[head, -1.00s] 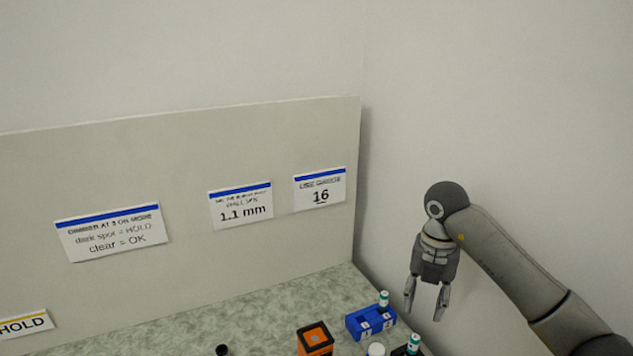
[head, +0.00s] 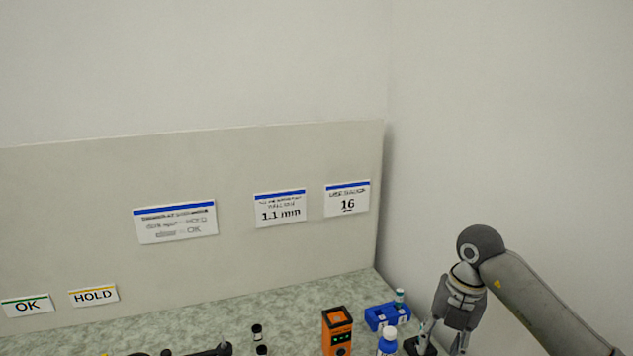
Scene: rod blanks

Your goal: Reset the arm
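My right arm (head: 545,300) comes in from the right edge and bends down at a dark grey wrist joint. My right gripper (head: 441,344) points down at the front right of the bench, its fingers apart. A small dark holder with a teal-capped piece (head: 421,329) shows beside its left finger; I cannot tell whether they touch. Nothing is visibly gripped, though the fingertips are near the bottom edge of the picture. I cannot make out my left gripper; a dark shape (head: 215,350) at the bottom edge is too cut off to identify.
A blue block (head: 380,318) with a teal-capped vial stands at the back right. An orange device (head: 337,332) and a blue-and-white bottle (head: 387,341) are left of the gripper. Black-capped pieces (head: 257,331) stand farther left. A panel (head: 300,155) with signs closes the back.

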